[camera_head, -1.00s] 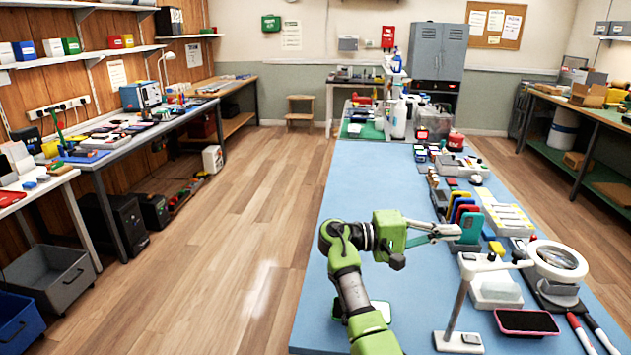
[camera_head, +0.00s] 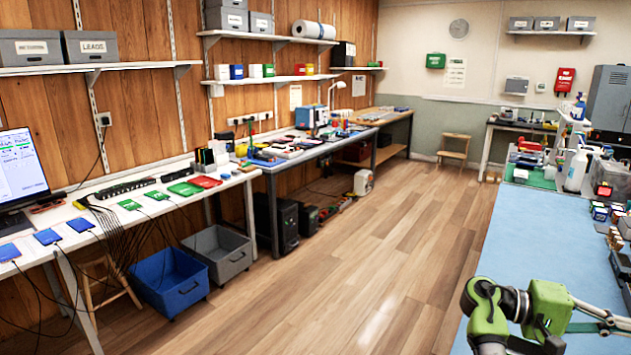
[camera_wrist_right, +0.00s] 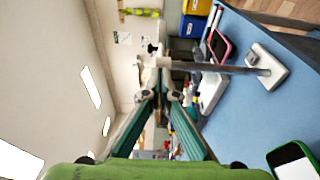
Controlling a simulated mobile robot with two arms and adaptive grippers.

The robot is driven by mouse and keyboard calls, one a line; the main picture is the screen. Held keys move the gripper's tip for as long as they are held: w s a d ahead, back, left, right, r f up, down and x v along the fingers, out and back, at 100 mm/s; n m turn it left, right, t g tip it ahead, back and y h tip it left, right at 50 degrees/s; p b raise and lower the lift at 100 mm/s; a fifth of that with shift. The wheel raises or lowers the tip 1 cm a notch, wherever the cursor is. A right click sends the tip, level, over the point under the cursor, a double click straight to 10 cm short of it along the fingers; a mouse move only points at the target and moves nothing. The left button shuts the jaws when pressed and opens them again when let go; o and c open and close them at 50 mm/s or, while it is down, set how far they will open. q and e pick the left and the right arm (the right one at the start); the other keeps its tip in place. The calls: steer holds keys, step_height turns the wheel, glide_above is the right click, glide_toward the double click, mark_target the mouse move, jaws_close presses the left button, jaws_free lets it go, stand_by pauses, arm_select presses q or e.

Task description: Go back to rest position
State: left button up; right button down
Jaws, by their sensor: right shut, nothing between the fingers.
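My right gripper (camera_wrist_right: 161,92) is in the middle of the right wrist view, its two teal fingers coming together at the tips with nothing between them. In the head view the green right arm comes in at the lower right over the blue-topped table (camera_head: 548,235), with its gripper (camera_head: 612,320) close to the right picture edge. The gripper is above the tabletop and appears to touch nothing. My left arm and gripper are in neither view.
In the right wrist view, a white stand base (camera_wrist_right: 267,65), a pink-rimmed phone (camera_wrist_right: 220,46) and a green-cased phone (camera_wrist_right: 293,163) lie on the tabletop. Wooden floor (camera_head: 330,290) is open left of the table. Blue (camera_head: 170,283) and grey (camera_head: 218,254) bins stand by the left bench.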

steer(key=s+a+f+n+t+y, duration=0.1)
steer(key=s+a+f+t+y, duration=0.15)
steer(key=f, duration=0.55)
steer(key=s+a+f+n+t+y, duration=0.2)
steer(key=a+f+t, duration=0.1)
steer(key=f, duration=0.5)
steer(key=s+a+f+n+t+y, duration=0.1)
steer(key=s+a+f+t+y, duration=0.15)
steer(key=f, duration=0.55)
steer(key=s+a+f+n+t+y, duration=0.1)
steer(key=s+a+f+y, duration=0.15)
steer(key=s+a, duration=0.45)
steer(key=s+a+f+n+t+y, duration=0.1)
steer(key=s+a+f+y, duration=0.2)
steer(key=a, duration=0.8)
steer(key=s+a+f+y, duration=0.1)
steer(key=s+a+y, duration=0.35)
steer(key=a, duration=0.35)
step_height(320, 180, down, 25)
steer(key=s+g, duration=0.1)
steer(key=s, duration=0.1)
steer(key=s+d+f+g, duration=0.1)
steer(key=s+d+f, duration=0.1)
steer(key=s+f, duration=1.3)
steer(key=shift+s+d+f+n+p, duration=0.3)
steer(key=shift+s+d+f+n, duration=0.1)
steer(key=shift+s, duration=0.7)
